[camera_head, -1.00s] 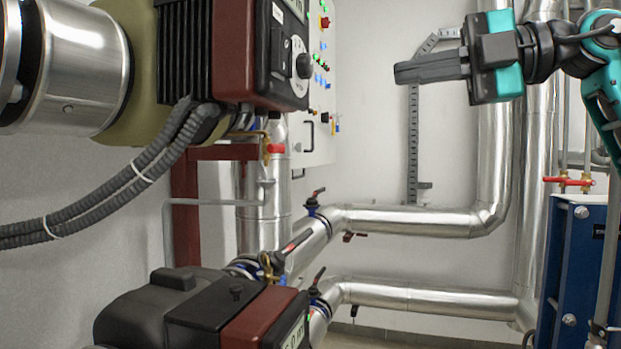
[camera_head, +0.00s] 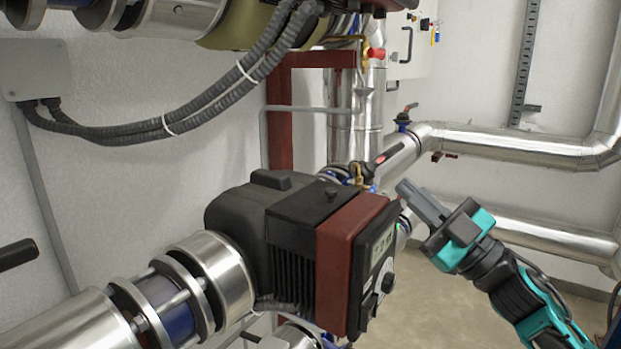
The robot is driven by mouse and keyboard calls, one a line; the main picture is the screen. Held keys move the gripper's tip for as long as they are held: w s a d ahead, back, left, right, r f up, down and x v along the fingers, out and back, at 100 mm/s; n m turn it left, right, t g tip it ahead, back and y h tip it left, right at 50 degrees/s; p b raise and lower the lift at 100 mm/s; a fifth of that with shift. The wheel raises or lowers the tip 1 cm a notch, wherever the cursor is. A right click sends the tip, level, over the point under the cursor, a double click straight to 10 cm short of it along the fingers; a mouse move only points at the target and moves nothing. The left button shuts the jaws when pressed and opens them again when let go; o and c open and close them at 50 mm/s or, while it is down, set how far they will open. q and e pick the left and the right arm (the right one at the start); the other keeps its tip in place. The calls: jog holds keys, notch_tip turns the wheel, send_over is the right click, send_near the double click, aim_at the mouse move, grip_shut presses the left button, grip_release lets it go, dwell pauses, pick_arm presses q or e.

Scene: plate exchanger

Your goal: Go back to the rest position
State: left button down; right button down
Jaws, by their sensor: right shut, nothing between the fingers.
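My right gripper (camera_head: 424,203) is dark grey with a teal body. It comes in from the lower right and points up and to the left. Its fingers are together with nothing between them. In the picture it is just right of the lower pump (camera_head: 345,265), a black and red unit with a small display and a knob on its face. A gap shows between the gripper and the pump. My left gripper does not show.
Silver pipes (camera_head: 500,144) run along the back wall on the right. A second pump hangs at the top with grey corrugated cables (camera_head: 210,112). A white control cabinet (camera_head: 412,55) is at the upper right. Clear floor (camera_head: 440,300) shows below my right gripper.

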jog(key=s+d+f+m+h, duration=0.15)
jog(key=f+m+h, duration=0.25)
jog(key=f, duration=0.5)
jog(key=s+f+m+t+h, duration=0.1)
jog(key=s+f+m+h, duration=0.3)
jog(key=f, duration=0.5)
jog(key=s+d+f+m+h, duration=0.1)
jog(key=s+f+m+h, duration=0.1)
jog(key=f+m+h, duration=0.5)
jog(key=s+f+g+h, duration=0.1)
jog(key=s+f+g, duration=0.5)
jog(key=s+f, duration=0.9)
notch_tip(320, 180, down, 2)
jog(key=shift+f+m+p, duration=0.1)
jog(key=shift+m+p, duration=0.2)
jog(key=shift+p, duration=0.05)
dwell(0.8)
dwell(2.0)
